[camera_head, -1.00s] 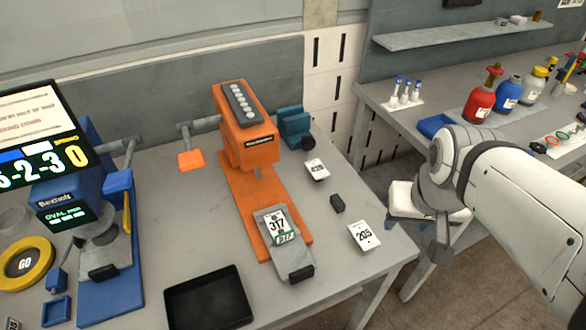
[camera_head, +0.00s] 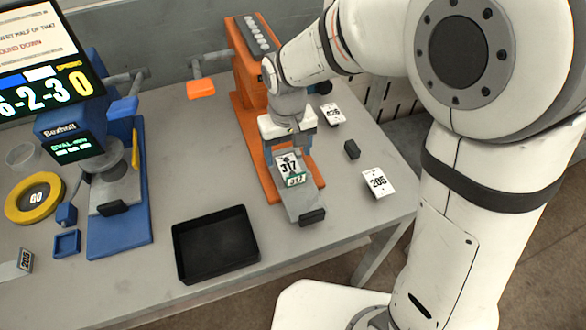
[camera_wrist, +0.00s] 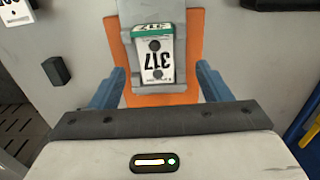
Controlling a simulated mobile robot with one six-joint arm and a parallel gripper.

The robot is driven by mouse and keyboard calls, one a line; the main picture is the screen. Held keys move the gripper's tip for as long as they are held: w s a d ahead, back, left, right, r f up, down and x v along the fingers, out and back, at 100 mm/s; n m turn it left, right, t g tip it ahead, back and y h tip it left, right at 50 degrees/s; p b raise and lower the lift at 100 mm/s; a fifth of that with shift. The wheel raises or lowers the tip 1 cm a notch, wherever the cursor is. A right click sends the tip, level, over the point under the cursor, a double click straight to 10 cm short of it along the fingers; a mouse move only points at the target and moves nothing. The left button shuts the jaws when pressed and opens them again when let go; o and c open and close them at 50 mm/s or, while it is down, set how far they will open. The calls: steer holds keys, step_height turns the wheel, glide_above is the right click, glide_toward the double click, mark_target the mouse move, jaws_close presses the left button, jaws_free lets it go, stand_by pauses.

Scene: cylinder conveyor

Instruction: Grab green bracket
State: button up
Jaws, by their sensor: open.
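The green bracket (camera_head: 295,181) shows as a small piece with a green edge and a white "317" label. It lies on the grey sliding plate (camera_head: 304,206) of the orange machine (camera_head: 246,128). In the wrist view the bracket (camera_wrist: 153,54) is upside down, near the top centre. My gripper (camera_head: 288,148) is above the plate, just behind the bracket in the head view. Its blue fingers (camera_wrist: 160,72) are apart, one on each side of the bracket in the wrist view, and hold nothing. I cannot tell the exact height gap.
White cards "205" (camera_head: 378,183) and "426" (camera_head: 332,114) and a dark block (camera_head: 351,149) lie right of the machine. A black tray (camera_head: 216,244) stands front left. A blue machine (camera_head: 118,198) stands further left. The bench between them is mostly clear.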

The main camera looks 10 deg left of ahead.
mark_target(291, 171)
steer(key=f, duration=0.6)
steer(key=shift+d+p, duration=0.35)
steer(key=shift+c, duration=0.3)
steer(key=c, duration=1.1)
